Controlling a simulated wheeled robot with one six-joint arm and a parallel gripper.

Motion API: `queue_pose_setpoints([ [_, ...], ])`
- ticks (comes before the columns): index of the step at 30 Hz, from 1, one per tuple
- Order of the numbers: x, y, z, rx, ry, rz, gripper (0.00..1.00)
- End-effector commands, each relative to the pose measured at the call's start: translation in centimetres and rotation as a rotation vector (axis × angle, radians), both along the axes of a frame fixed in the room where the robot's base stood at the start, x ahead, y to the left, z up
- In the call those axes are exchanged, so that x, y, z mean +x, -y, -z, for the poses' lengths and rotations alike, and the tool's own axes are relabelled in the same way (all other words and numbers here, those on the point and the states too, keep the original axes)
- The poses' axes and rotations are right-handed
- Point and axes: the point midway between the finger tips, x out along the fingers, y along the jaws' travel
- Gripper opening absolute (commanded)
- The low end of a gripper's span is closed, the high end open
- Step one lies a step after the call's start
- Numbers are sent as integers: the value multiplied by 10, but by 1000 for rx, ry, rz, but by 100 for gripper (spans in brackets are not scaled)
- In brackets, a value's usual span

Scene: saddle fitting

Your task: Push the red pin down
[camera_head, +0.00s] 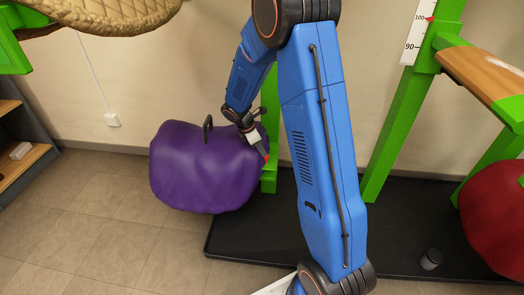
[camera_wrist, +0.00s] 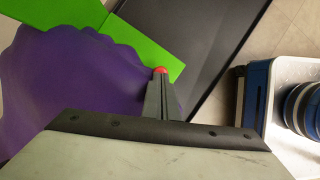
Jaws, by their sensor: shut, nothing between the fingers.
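The red pin (camera_wrist: 160,70) shows as a small red tip right at the ends of my gripper's fingers in the wrist view. It also shows as a small red spot (camera_head: 266,158) beside the purple bag-like shape, near the green post. My gripper (camera_wrist: 161,76) is shut, with its fingertips at the pin; I cannot tell whether they touch it. In the head view my gripper (camera_head: 262,152) is in front of the right side of the purple shape. The pin's lower part is hidden.
A purple padded bulk (camera_head: 195,170) with a black handle stands left of my gripper. Green posts (camera_head: 395,130) rise from a black base mat (camera_head: 400,240). A red padded bulk (camera_head: 495,210) is at the right, and a small dark cylinder (camera_head: 431,259) stands on the mat. Tiled floor is clear at left.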

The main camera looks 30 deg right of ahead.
Motion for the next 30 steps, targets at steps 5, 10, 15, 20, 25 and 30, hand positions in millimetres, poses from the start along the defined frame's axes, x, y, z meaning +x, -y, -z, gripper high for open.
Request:
queue_pose_setpoints([
  [5, -1, -9, -17, 1, -2, 0, 0],
  [10, 1, -22, -50, 1, 2, -2, 0],
  [15, 2, -34, -82, 1, 4, -2, 0],
  [20, 4, -46, -112, -1, 5, -3, 0],
  [25, 5, -56, -139, -1, 6, -2, 0],
  [30, 5, -63, -156, -2, 6, -1, 0],
])
